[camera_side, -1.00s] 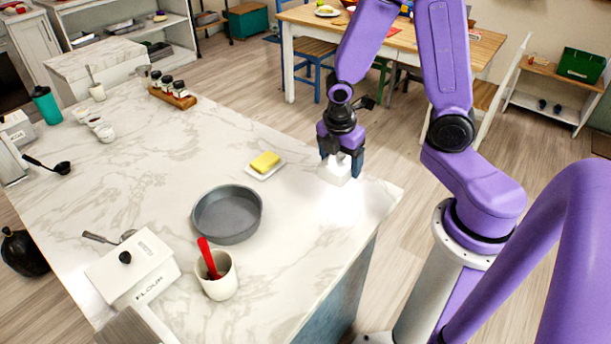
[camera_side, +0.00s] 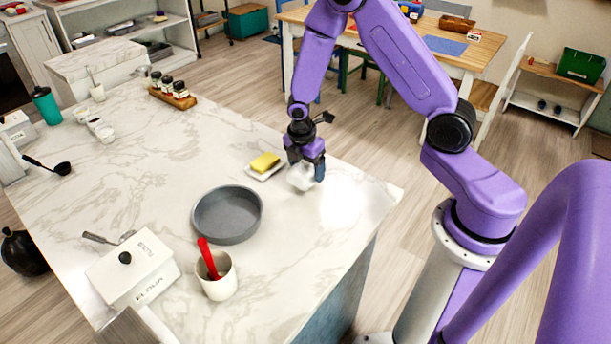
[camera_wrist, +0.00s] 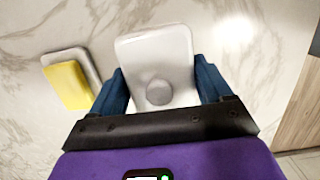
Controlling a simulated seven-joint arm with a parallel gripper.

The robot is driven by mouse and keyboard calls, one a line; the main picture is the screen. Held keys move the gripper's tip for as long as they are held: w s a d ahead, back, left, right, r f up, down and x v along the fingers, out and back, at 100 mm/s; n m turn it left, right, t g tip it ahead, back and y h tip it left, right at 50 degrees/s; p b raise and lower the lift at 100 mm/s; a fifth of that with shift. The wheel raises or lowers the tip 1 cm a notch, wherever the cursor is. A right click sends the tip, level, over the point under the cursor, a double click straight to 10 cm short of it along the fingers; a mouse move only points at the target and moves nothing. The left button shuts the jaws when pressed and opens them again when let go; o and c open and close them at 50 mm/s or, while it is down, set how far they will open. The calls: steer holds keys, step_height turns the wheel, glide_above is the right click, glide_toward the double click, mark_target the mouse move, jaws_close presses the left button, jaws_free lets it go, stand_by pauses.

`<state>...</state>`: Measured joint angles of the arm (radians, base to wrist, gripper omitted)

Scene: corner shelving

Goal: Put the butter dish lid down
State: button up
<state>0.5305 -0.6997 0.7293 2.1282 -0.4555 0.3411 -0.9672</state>
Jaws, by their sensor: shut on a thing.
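The white butter dish lid (camera_side: 302,178) is held between the fingers of my gripper (camera_side: 305,168), just right of the butter dish. In the wrist view the lid (camera_wrist: 157,55) shows from above with its round grey knob, between the two blue fingers of my gripper (camera_wrist: 160,88). The white butter dish (camera_side: 262,175) carries a yellow block of butter (camera_side: 265,161). The dish (camera_wrist: 66,54) and butter (camera_wrist: 68,85) also show in the wrist view, left of the lid and apart from it. I cannot tell whether the lid touches the counter.
A grey round pan (camera_side: 227,214) stands in front of the dish on the marble counter (camera_side: 170,150). A white cup with a red utensil (camera_side: 217,278) and a flour box (camera_side: 133,270) are nearer the camera. The counter right of the lid is clear up to its edge.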

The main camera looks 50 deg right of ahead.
mark_target(306, 176)
steer(key=shift+w+f, duration=0.2)
steer(key=shift+f, duration=1.6)
steer(key=shift+f, duration=0.1)
steer(key=o, duration=1)
